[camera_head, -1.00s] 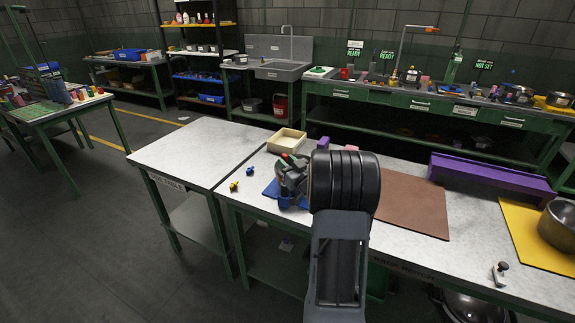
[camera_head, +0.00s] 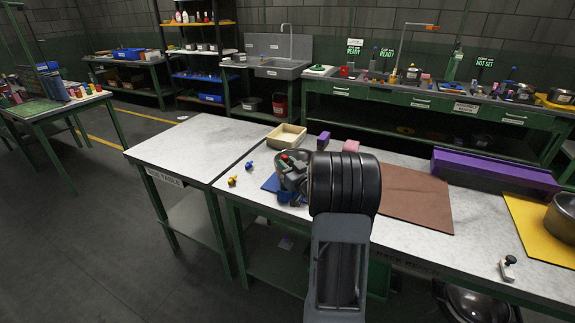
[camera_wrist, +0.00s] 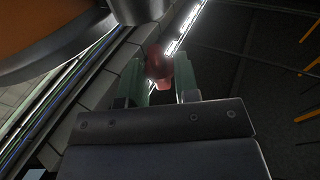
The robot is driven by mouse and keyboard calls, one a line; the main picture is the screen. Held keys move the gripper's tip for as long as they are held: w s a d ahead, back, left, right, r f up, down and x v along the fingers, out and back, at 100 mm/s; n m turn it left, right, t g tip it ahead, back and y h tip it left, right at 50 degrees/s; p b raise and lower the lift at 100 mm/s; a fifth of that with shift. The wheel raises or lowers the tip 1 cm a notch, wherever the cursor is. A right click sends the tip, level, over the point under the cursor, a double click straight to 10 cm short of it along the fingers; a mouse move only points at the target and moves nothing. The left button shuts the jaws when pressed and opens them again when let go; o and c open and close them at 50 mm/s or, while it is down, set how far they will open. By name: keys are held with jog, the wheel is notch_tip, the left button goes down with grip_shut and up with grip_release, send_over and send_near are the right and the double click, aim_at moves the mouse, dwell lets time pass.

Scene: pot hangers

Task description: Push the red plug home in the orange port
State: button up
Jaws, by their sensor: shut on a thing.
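In the wrist view, my gripper (camera_wrist: 158,84) has its two green-padded fingers on either side of a small red piece, the red plug (camera_wrist: 157,66). The fingers are shut on it. A curved grey body with an orange surface (camera_wrist: 35,28) fills the top left, close to the camera; I cannot tell whether it is the orange port. The plug cannot be told clearly there, and I cannot make out the orange port.
A cream tray (camera_head: 287,137), a purple block (camera_head: 323,140) and a pink block (camera_head: 351,146) stand behind. A brown mat (camera_head: 415,200) and a long purple bar (camera_head: 490,172) are to the right.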

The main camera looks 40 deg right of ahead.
jog(key=shift+f+b, duration=0.7)
jog(key=shift+f, duration=0.4)
jog(key=shift+b, duration=0.65)
dwell(1.1)
jog(key=shift+f+b, duration=0.7)
jog(key=shift+b, duration=0.05)
jog(key=shift+r, duration=0.3)
dwell(0.6)
jog(key=shift+b, duration=0.5)
dwell(1.5)
jog(key=shift+f, duration=0.25)
jog(key=shift+s+r+b, duration=0.1)
jog(key=shift+r+b, duration=0.1)
jog(key=shift+b, duration=0.15)
dwell(0.9)
